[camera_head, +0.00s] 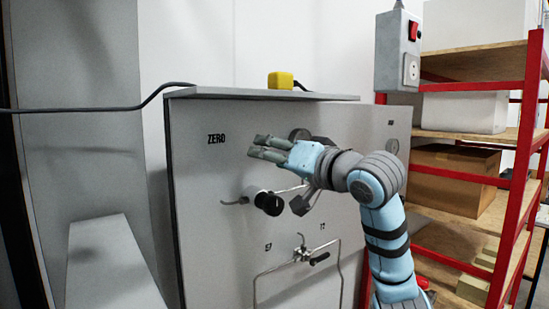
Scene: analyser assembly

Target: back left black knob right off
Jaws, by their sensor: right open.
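A grey upright panel (200,231) faces me, with the word ZERO at its upper left. A black knob-like part (268,203) with a white collar sticks out from the panel's left half. My right gripper (259,147) reaches in from the right, above this black part and apart from it. Its fingers point left, open, with nothing seen between them. A dark round part (299,134) shows partly behind the gripper, and the arm hides some of the panel there. Which part is the back left knob, I cannot tell. My left gripper is out of view.
A bent metal pipe with a small valve (303,253) is low on the panel. A yellow block (280,80) and a cable are on the top plate. A grey switch box (398,52) hangs at upper right. A red-framed shelf (520,150) with boxes stands right.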

